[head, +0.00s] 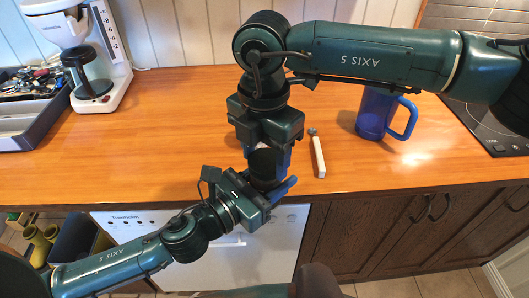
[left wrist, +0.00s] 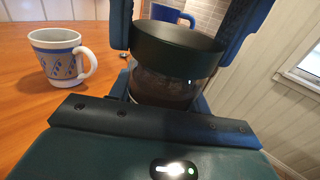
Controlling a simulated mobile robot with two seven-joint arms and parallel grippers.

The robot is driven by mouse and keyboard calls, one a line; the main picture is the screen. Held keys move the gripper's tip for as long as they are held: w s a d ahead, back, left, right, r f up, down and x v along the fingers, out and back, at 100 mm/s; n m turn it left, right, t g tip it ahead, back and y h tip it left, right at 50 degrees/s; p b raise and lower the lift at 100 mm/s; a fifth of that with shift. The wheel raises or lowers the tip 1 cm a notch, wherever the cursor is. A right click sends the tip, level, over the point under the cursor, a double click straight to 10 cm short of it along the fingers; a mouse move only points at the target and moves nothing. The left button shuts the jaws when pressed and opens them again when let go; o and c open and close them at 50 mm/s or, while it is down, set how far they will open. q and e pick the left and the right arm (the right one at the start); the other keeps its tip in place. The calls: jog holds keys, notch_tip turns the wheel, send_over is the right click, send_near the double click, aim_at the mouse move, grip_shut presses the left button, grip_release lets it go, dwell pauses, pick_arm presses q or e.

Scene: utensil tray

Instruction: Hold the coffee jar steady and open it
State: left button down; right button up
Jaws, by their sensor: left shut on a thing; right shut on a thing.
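The coffee jar (left wrist: 160,88) has a clear body with brown contents and a wide dark lid (left wrist: 178,50). In the head view the dark jar (head: 263,165) is mostly hidden between my two grippers, near the counter's front edge. My left gripper (head: 275,186) comes from the lower left and is shut on the jar's body. My right gripper (head: 266,156) points down from above. Its blue fingers stand on both sides of the lid in the left wrist view and are shut on it. The lid sits on the jar, which looks upright.
A white mug with a blue pattern (left wrist: 58,58) stands close by on the counter. A blue mug (head: 376,112) and a white-handled utensil (head: 318,156) are to the right. A coffee machine (head: 88,60) and utensil tray (head: 62,108) stand left. The counter's left middle is clear.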

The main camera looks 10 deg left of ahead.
jog(key=n, duration=0.7)
jog(key=shift+a+r, duration=0.1)
jog(key=n, duration=1.3)
jog(key=shift+d, duration=0.2)
jog(key=n, duration=0.4)
jog(key=shift+n, duration=0.4)
jog(key=n, duration=0.4)
jog(key=shift+w, duration=0.15)
jog(key=n, duration=0.6)
jog(key=shift+w+r+n, duration=0.1)
jog(key=shift+n, duration=0.2)
jog(key=n, duration=0.6)
jog(key=shift+w, duration=0.15)
jog(key=n, duration=0.6)
jog(key=shift+a+n, duration=0.1)
jog(key=shift+n, duration=0.3)
jog(key=n, duration=0.5)
jog(key=shift+w+n, duration=0.1)
jog(key=shift+n, duration=0.2)
jog(key=shift+r, duration=0.15)
jog(key=shift+r, duration=1)
